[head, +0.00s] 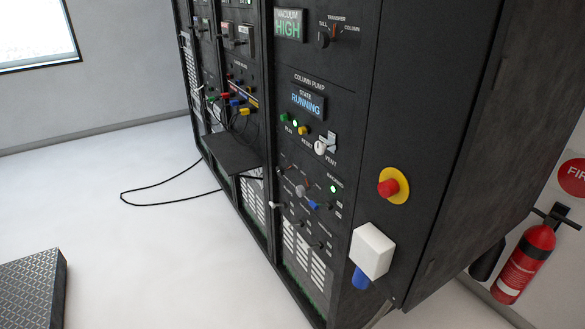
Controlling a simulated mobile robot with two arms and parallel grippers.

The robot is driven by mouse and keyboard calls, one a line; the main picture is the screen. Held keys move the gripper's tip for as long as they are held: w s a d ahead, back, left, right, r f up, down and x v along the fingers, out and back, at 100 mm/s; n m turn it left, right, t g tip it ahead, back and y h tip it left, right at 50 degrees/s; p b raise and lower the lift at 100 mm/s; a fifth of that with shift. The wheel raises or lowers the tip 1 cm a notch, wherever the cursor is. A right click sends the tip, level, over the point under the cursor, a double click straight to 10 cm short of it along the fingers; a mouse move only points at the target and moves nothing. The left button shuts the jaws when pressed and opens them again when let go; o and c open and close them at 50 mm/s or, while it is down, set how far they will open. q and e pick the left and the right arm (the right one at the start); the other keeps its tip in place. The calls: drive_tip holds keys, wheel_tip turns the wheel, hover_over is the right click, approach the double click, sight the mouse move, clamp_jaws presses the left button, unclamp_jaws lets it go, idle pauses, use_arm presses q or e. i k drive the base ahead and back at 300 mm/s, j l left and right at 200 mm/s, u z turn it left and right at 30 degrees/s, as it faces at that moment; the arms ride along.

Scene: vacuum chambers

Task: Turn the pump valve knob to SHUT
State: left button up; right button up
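The black rack cabinet (350,90) stands at the centre, seen from above and at an angle. Its column pump panel has a lit display (308,102) reading RUNNING. Below it are green and yellow buttons and a white knob (320,147) near the word VENT. A lower panel holds several small knobs and levers, including a blue one (314,205) and a grey one (300,190). Their labels are too small to read, so I cannot tell which is the pump valve knob or its position. Neither of my grippers is in view.
A red emergency button (388,188) on yellow and a white box (372,249) with a blue part stick out at the right. A dark shelf (231,154) juts out left. A black cable (150,203) lies on the floor. A metal block (33,290) stands lower left.

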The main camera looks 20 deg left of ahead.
sight(280, 171)
drive_tip(key=i+j, duration=0.15)
drive_tip(key=j, duration=0.2)
drive_tip(key=i+j, duration=0.15)
drive_tip(key=j, duration=0.2)
drive_tip(key=i+j+z, duration=0.1)
drive_tip(key=j, duration=0.25)
drive_tip(key=i+j, duration=0.2)
drive_tip(key=j, duration=0.15)
drive_tip(key=i+j+z, duration=0.1)
drive_tip(key=j, duration=0.25)
drive_tip(key=i+j, duration=0.2)
drive_tip(key=j, duration=0.15)
